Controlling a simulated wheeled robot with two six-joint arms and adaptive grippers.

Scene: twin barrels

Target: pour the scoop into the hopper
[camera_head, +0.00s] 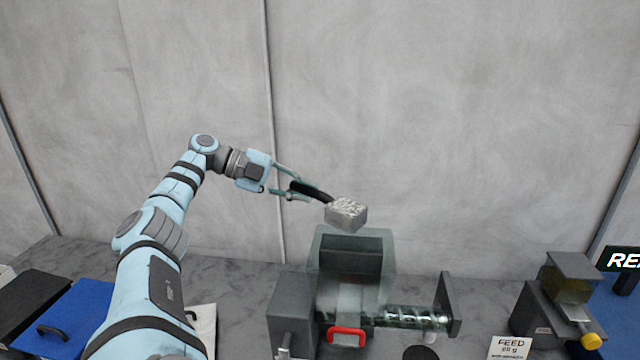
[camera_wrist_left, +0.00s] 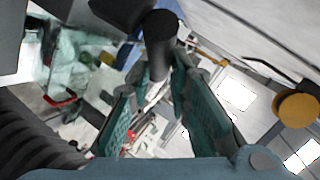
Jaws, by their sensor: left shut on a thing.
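The scoop has a black handle and a grey metal bowl (camera_head: 346,213) heaped with pale grey material. My left gripper (camera_head: 291,186) is shut on the handle and holds the scoop in the air above the hopper. The bowl looks about level. The handle (camera_wrist_left: 160,40) also shows between the fingers in the left wrist view, where the bowl is mostly hidden. The hopper (camera_head: 377,244) is a clear, greenish open-topped box on a grey machine, just below the bowl. The bowl and hopper rim look apart. My right gripper is out of view.
A clear tube with a spiral (camera_head: 410,318) runs right from the hopper. A red handle (camera_head: 347,335) is on the machine's front. A sign reading FEED (camera_head: 510,346) and a dark device with a yellow knob (camera_head: 589,341) stand right. A blue box (camera_head: 75,318) is left.

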